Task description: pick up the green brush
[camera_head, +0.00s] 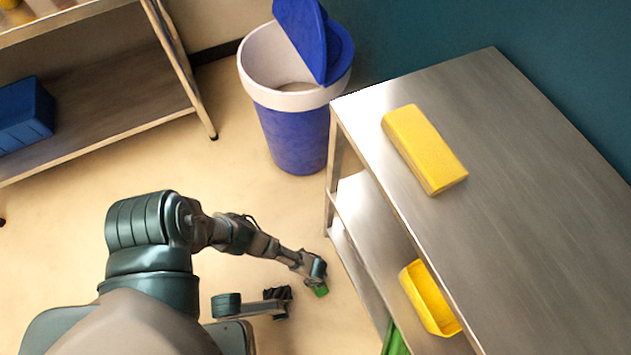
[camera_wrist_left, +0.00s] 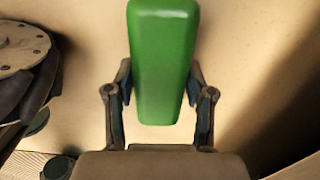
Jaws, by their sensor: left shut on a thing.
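The green brush (camera_wrist_left: 163,55) is between the two fingers of my left gripper (camera_wrist_left: 160,85) in the left wrist view. Its long, smooth green body extends up and away from the palm, and the fingers close on its sides. In the head view, my left gripper (camera_head: 316,278) is low in front of the steel table's left side, and a small green end of the brush (camera_head: 320,290) shows below it. Most of the brush is hidden there by the gripper. The brush is held clear of the table. My right gripper is not in view.
A steel table (camera_head: 540,170) with lower shelves stands at right, bearing a yellow block (camera_head: 424,148). A yellow bin (camera_head: 428,298) and a green thing (camera_head: 396,343) show lower down. A blue and white trash can (camera_head: 294,135) stands behind. Shelving with a blue box (camera_head: 25,115) is at left.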

